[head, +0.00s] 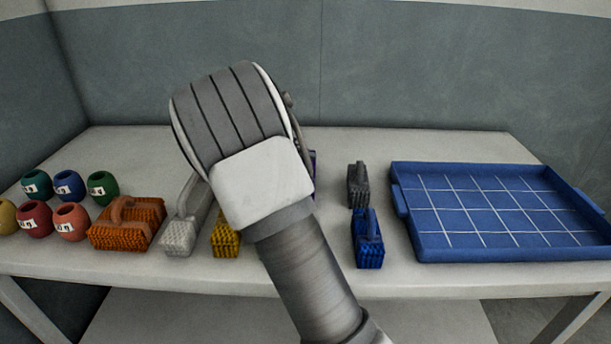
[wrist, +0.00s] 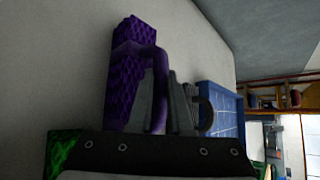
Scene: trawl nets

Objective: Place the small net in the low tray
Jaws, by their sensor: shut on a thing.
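A purple net bundle (wrist: 128,75) with a looped handle stands in front of my gripper (wrist: 165,98) in the wrist view. My gripper is shut on its handle, though the fingers are dark and the exact contact is hard to see. In the head view only a sliver of the purple bundle (head: 313,165) shows beside my wrist, which hides my fingers. The low blue tray (head: 408,212) with a white grid lies on the right of the table, with nothing in it. It also shows in the wrist view (wrist: 229,99). I cannot tell whether the bundle touches the table.
A grey bundle (head: 358,187) and a blue bundle (head: 368,240) stand between my arm and the tray. Orange (head: 125,225), white (head: 186,222) and yellow (head: 225,238) bundles stand left. Several round floats (head: 70,222) sit far left. A green bundle (wrist: 65,152) shows in the wrist view.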

